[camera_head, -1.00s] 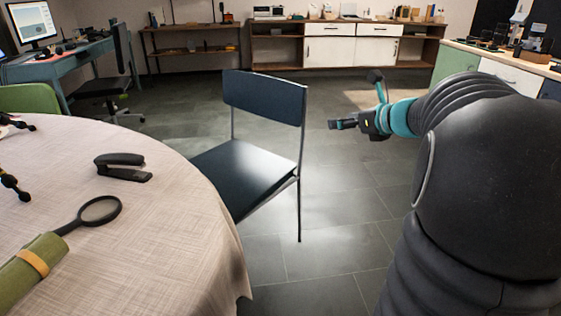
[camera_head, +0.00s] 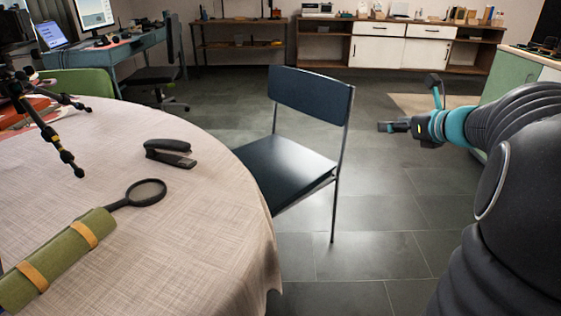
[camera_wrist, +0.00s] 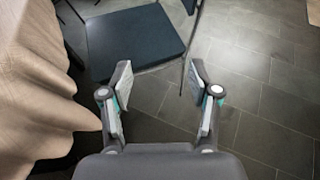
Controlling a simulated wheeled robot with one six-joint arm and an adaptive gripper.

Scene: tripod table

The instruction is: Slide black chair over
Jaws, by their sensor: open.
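The black chair (camera_head: 284,166) stands upright on the floor with its seat front partly behind the round table's edge. Its dark backrest (camera_head: 310,96) faces the right and far side. In the wrist view the chair's seat (camera_wrist: 135,38) is at the top, beyond my fingertips. My gripper (camera_head: 386,127) is to the right of the chair, apart from it, at about seat-to-backrest height. In the wrist view my gripper (camera_wrist: 155,82) is open with nothing between its fingers.
The round table (camera_head: 200,235) with a beige cloth fills the left. On it are a stapler (camera_head: 170,152), a magnifier (camera_head: 146,192), a green roll (camera_head: 58,258) and a black tripod (camera_head: 55,140). Tiled floor (camera_head: 385,225) right of the chair is clear. A desk chair (camera_head: 160,75) stands behind.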

